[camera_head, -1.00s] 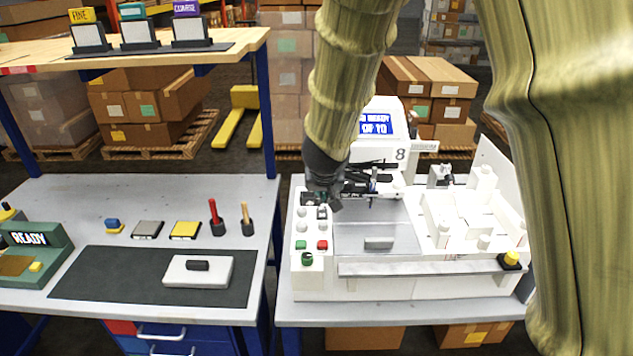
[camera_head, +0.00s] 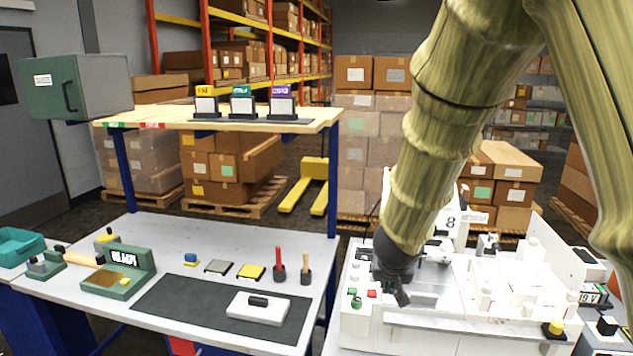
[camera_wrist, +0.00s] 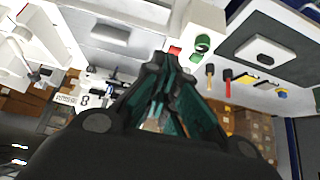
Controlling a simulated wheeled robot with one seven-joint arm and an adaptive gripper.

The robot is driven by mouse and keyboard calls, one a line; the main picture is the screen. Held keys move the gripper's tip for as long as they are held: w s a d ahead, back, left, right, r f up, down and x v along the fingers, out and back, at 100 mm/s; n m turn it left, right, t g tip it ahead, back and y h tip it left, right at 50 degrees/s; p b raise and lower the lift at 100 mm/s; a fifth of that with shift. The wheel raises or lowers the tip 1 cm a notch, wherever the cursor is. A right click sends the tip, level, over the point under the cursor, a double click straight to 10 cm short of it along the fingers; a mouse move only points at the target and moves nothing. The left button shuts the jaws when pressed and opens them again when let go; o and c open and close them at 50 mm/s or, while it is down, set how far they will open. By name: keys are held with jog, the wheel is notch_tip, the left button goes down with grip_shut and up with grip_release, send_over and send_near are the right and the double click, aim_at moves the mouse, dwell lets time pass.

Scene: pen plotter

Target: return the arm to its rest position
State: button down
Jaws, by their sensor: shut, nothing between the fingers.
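My arm, with a yellow-green bamboo-like surface, reaches down from the upper right in the head view. My gripper (camera_head: 402,294) is dark and angled downward, in front of the white pen plotter (camera_head: 450,336). It appears just right of the plotter's red button (camera_head: 372,293) and covers part of the flat bed. In the wrist view, my gripper (camera_wrist: 172,62) has its dark fingers with teal inner faces shut, holding nothing. The plotter's green knob (camera_wrist: 203,44) shows beyond the fingers there. The arm hides part of the plotter's screen housing.
Left is a workbench with a dark mat (camera_head: 165,300) bearing a white block (camera_head: 257,310). A red-handled tool (camera_head: 279,262) stands upright near its right side. A wooden shelf (camera_head: 170,114) stands above. A small side table with devices is at far right (camera_head: 606,326).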

jog(key=s+d+f+g, duration=0.15)
jog(key=s+f, duration=0.35)
jog(key=f, duration=0.5)
jog(key=s+d+f+n+g+h, duration=0.1)
jog(key=s+d+f, duration=0.3)
jog(key=f, duration=0.5)
jog(key=s+d+f+g, duration=0.1)
jog(key=s+d+f, duration=0.1)
jog(key=s+f, duration=0.6)
jog(key=s+a+f+g+y, duration=0.1)
jog(key=s+f, duration=0.7)
jog(key=s, duration=0.4)
jog(key=s+f+n+g+y, duration=0.1)
jog(key=s+f+g, duration=0.1)
jog(key=s+f, duration=0.7)
jog(key=s, duration=0.3)
jog(key=shift+s+a+y+b, duration=0.15)
jog(key=shift+a+y+b, duration=0.15)
jog(key=shift+a, duration=0.05)
jog(key=shift+f+g, duration=0.1)
jog(key=shift+g, duration=0.15)
